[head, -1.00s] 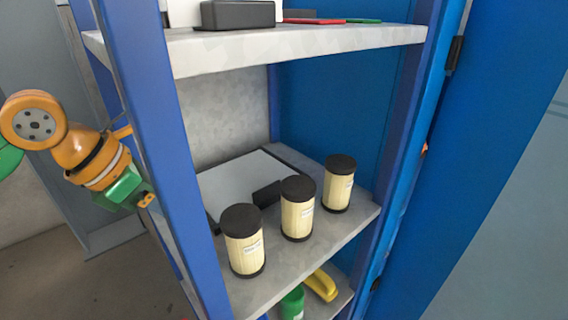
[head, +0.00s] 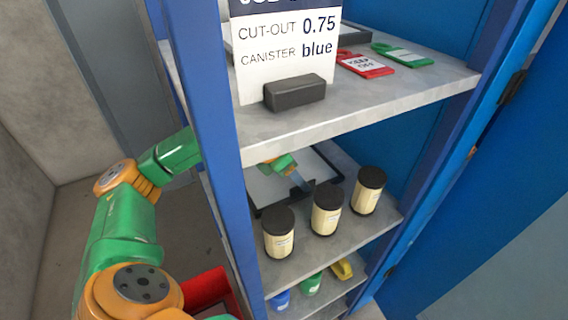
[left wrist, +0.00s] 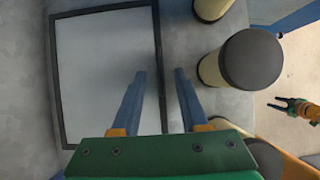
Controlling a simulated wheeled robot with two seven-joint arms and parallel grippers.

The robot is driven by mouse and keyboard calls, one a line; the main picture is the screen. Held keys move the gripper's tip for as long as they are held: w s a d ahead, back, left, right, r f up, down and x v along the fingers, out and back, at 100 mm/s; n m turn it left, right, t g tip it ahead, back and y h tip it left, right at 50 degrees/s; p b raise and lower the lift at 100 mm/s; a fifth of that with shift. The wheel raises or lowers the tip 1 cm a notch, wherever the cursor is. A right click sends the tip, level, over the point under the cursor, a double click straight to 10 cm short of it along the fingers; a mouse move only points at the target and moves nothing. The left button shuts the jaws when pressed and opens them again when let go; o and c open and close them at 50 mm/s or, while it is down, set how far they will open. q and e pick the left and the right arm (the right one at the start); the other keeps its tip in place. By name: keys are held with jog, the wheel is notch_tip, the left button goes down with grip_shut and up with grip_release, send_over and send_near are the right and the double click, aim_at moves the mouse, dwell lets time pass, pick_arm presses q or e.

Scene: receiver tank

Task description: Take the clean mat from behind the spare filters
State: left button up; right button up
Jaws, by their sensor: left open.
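The clean mat (head: 272,187), a pale sheet with a black border, lies flat on the middle shelf behind the spare filters. It also shows in the left wrist view (left wrist: 100,70). Three spare filters, cream cylinders with black caps, stand in a row: left (head: 279,236), middle (head: 326,212), right (head: 367,194). My left gripper (head: 299,183) reaches in under the upper shelf, behind the filters. In the left wrist view its blue fingers (left wrist: 159,78) are open, one on each side of the mat's edge in the picture. Contact cannot be told. My right gripper (left wrist: 290,106) is small there.
The upper shelf (head: 400,95) overhangs the mat and carries a sign (head: 285,60), a red tag (head: 365,64) and a green tag (head: 400,54). A blue post (head: 215,130) stands beside my left arm. Coloured items (head: 311,284) sit on the shelf below.

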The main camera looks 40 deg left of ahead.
pick_arm(q)
jog(key=x, duration=0.4)
jog(key=shift+s+r, duration=0.1)
grip_shut()
dwell(1.2)
